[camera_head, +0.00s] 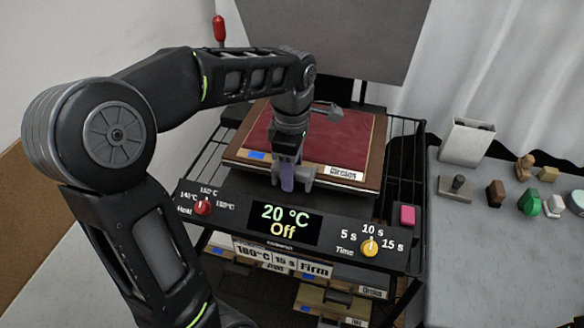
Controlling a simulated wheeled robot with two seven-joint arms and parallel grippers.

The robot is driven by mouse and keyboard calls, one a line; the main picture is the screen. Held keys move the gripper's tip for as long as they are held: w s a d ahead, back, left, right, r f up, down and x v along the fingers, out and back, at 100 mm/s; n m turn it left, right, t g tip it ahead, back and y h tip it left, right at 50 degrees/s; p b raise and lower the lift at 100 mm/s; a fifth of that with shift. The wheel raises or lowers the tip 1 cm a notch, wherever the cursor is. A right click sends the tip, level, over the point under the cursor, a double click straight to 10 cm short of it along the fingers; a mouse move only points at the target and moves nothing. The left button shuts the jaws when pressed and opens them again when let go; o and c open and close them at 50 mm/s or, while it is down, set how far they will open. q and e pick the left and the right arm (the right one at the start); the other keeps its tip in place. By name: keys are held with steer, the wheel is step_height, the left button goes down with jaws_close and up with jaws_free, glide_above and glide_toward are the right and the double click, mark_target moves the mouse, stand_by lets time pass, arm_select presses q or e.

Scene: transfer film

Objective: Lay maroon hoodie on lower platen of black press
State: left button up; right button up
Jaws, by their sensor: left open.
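A flat maroon cloth surface (345,140), which looks like the hoodie, lies in a wood-edged frame (368,184) on the black press. The frame's front edge carries a label reading "Circles" and a blue patch. The lower platen itself is hidden or cannot be told apart beneath it. The grey upper platen (330,30) is raised behind. My left gripper (290,180) is open at the frame's front edge, pointing down. A purple piece shows between its fingers; I cannot tell whether it touches the frame. My right gripper is not in view.
The control panel (281,224) reads "20 °C Off", with a red heat knob (203,208) and a yellow time knob (369,247). A pink button (407,216) sits at right. Labelled trays are below. The right table holds a white bin (465,141) and several small blocks.

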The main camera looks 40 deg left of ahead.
arm_select(q)
step_height(320, 180, up, 8)
steer(key=shift+f, duration=0.1)
stand_by(0.6)
stand_by(1.8)
